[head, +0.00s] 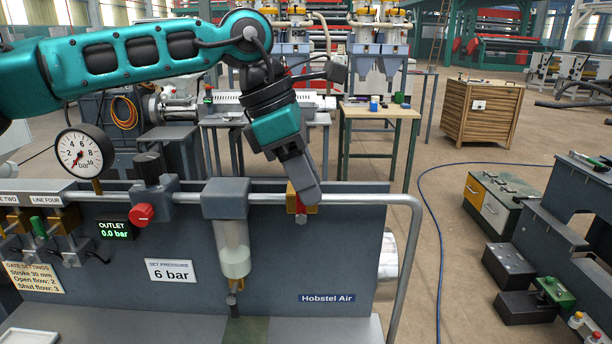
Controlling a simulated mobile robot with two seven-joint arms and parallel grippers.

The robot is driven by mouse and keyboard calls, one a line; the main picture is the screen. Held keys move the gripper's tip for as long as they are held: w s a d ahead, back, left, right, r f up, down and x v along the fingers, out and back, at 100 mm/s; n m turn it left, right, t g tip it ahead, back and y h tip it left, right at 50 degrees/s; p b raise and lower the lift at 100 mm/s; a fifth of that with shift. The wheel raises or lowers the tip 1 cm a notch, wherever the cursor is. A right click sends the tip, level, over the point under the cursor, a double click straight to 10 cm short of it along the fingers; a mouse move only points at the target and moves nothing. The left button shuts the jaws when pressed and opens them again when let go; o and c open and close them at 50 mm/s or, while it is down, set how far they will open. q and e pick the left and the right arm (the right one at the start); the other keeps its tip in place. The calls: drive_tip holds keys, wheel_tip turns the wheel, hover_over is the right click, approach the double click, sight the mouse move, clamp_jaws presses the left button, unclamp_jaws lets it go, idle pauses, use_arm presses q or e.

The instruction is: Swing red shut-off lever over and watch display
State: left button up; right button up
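The red shut-off lever (298,204) hangs down from a brass valve (293,189) on the grey pipe, at the right part of the panel. My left gripper (302,208) is at the valve, and its grey fingers cover part of the lever. I cannot tell whether the fingers are closed on it. The green outlet display (114,231) reads 0.0 bar. The round gauge (80,153) above it has its needle at the low end. My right gripper is not in view.
A clear filter bowl (233,250) hangs left of the valve. A red knob (141,214) sticks out farther left. The pipe (405,204) bends down at the right end. Signs read "Set pressure 6 bar" (171,271) and "Hobstel Air" (327,297). Floor beyond the pipe is mostly open.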

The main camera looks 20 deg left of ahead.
use_arm(q)
drive_tip(key=shift+c, duration=0.2)
clamp_jaws()
drive_tip(key=shift+d, duration=0.1)
idle(0.4)
drive_tip(key=shift+w+d+f+g+y+p, duration=0.15)
drive_tip(key=shift+d+f+g+y+p, duration=0.3)
drive_tip(key=shift+y, duration=0.65)
drive_tip(key=shift+w+d+f+g+y+p, duration=0.1)
drive_tip(key=shift+w+d+g+y+p, duration=0.1)
drive_tip(key=shift+d+y, duration=0.65)
drive_tip(key=shift+w+d+f+g+y+p, duration=0.2)
drive_tip(key=shift+d+g+y+p, duration=0.1)
drive_tip(key=shift+y, duration=1.05)
